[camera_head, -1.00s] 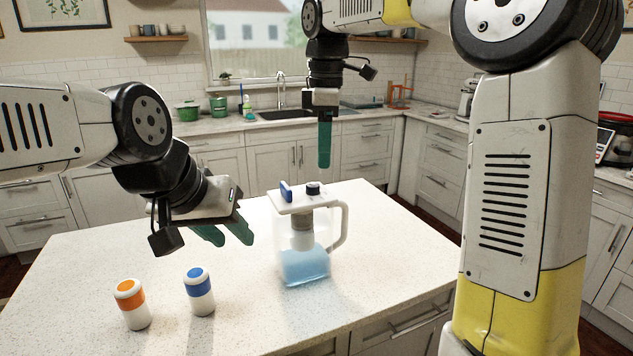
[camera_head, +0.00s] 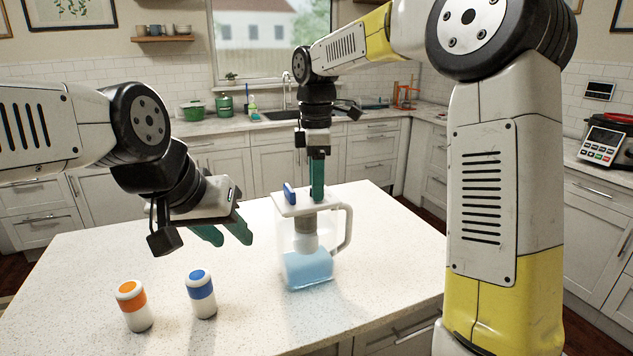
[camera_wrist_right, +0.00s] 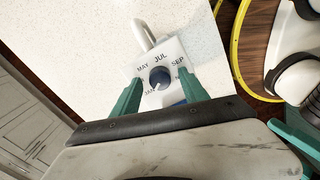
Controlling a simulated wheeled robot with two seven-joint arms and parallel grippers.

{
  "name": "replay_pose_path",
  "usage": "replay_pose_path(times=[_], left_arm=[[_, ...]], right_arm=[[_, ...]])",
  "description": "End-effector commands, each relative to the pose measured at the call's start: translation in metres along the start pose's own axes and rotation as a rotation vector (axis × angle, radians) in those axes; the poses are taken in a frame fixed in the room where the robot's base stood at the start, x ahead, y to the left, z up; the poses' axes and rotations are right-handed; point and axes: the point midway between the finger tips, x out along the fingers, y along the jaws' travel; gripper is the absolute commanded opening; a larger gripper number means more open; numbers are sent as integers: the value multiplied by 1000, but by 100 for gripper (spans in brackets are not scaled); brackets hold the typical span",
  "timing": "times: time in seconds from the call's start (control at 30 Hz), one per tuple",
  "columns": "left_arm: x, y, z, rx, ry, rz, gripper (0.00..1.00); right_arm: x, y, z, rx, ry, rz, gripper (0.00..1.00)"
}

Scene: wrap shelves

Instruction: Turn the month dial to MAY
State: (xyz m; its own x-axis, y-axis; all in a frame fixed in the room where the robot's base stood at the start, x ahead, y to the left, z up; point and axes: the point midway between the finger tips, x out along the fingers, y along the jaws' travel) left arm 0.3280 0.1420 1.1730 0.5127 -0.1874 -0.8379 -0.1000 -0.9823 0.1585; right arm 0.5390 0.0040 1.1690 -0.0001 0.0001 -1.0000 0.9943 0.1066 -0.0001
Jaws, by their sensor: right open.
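The pitcher (camera_head: 307,262) is clear, holds blue liquid and has a white lid (camera_head: 290,208) with a blue tab (camera_head: 289,194). In the right wrist view the dark round month dial (camera_wrist_right: 159,78) sits on the white lid, with MAY, JUL and SEP printed around it; other labels are partly hidden or too small. A pale mark seems to sit on the dial's lower side, but its exact direction is unclear. My right gripper (camera_head: 317,198) points down at the lid, open, its green fingers on either side of the dial. My left gripper (camera_head: 226,236) is open and empty, left of the pitcher.
An orange-topped jar (camera_head: 132,305) and a blue-topped jar (camera_head: 201,293) stand on the white counter (camera_head: 90,270) at the front left. The pitcher's handle (camera_head: 346,228) sticks out to the right. The counter right of the pitcher is clear.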

Motion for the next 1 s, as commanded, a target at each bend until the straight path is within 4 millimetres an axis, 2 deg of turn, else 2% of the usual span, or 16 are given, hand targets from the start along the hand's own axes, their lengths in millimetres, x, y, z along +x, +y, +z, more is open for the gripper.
replay_pose_path(times=[0.07, 0.33, 1.0], left_arm=[[0, 0, 0, 0, 0, 0, 36], [0, 0, 0, 0, 0, 0, 36], [0, 0, 0, 0, 0, 0, 36]], right_arm=[[0, 0, 0, 0, 0, 0, 52], [0, 0, 0, 0, 0, 0, 1], [-1, 0, 0, 70, 0, 1, 0]])
